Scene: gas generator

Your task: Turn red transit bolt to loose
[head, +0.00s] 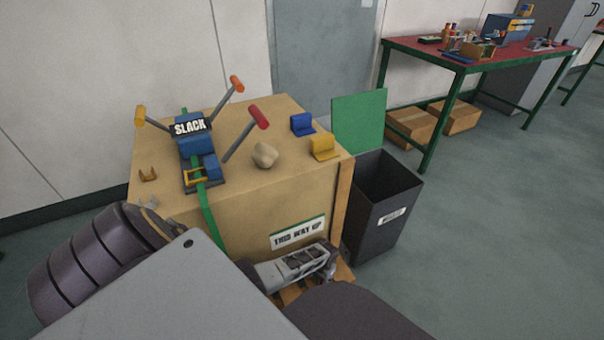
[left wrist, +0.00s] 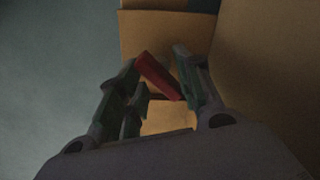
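A red bar (left wrist: 158,76), which may be the red transit bolt's handle, slants between the fingers of my left gripper (left wrist: 156,75) in the left wrist view. The fingers are spread, with gaps beside the bar; I cannot tell whether either touches it. In the head view my left gripper (head: 318,259) is low at the crate's front, below the THIS WAY UP label. The red bolt is hidden there. The wooden crate (head: 255,228) carries a blue tensioner (head: 197,150) marked SLACK, with orange and red handles. My right gripper is not in view.
A yellow block (head: 323,148), a blue block (head: 301,124) and a beige lump (head: 265,155) lie on the crate. A dark bin (head: 383,205) and a green panel (head: 358,122) stand to its right. A red-topped workbench (head: 432,57) is farther back. Floor at right is clear.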

